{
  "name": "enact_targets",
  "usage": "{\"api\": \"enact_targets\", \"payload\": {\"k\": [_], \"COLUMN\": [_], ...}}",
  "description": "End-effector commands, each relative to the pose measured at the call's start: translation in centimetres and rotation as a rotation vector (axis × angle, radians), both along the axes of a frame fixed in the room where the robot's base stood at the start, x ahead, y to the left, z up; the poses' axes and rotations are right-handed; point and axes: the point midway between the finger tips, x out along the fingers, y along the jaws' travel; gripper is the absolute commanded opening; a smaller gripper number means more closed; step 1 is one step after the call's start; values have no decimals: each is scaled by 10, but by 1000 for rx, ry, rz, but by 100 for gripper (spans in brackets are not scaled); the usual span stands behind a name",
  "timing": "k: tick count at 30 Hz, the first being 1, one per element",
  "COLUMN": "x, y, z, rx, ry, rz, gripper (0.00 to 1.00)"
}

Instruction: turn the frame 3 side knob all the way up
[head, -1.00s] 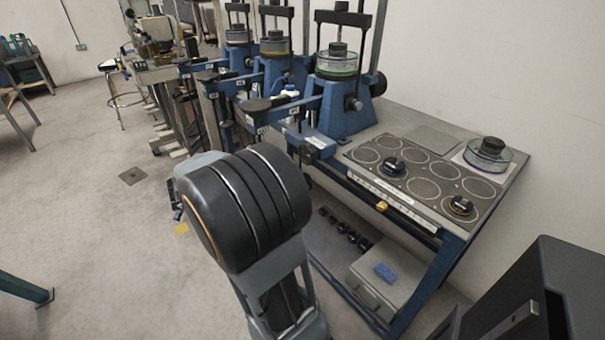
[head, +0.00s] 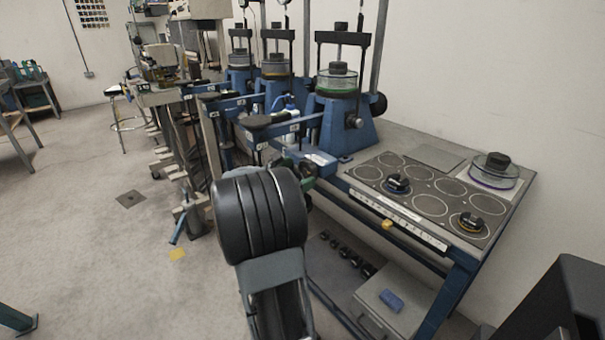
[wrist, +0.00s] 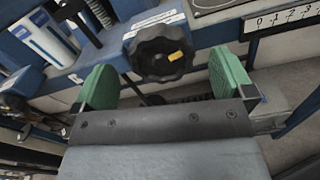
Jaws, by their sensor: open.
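The side knob (wrist: 163,53) is black and lobed with a yellow mark. In the wrist view it sits on the front of a blue lever-frame part, upper centre. My gripper (wrist: 164,78) is open, with its two green fingers apart on either side of the knob. The knob shows between and just beyond the fingertips, and I see no finger touching it. In the head view the nearest blue frame (head: 344,130), with a green-rimmed dish, stands at the bench's left end. My arm hides most of the gripper there, and I cannot make out the knob clearly.
The bench panel (head: 430,205) with ringed spots and black-capped weights lies right of the frame. More blue frames (head: 275,90) stand behind to the left. A grey box (head: 395,305) sits on the lower shelf. The floor (head: 85,240) at left is mostly clear.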

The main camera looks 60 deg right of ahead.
Motion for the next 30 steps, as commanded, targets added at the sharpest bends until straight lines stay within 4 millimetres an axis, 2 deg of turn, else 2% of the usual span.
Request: {"api": "enact_targets", "payload": {"k": [6, 18, 30], "x": [-6, -7, -7], "y": [-17, -21, -20], "z": [-1, 0, 0], "rx": [0, 1, 1], "ry": [0, 0, 0], "rz": [-1, 0, 0], "gripper": [100, 99, 60]}}
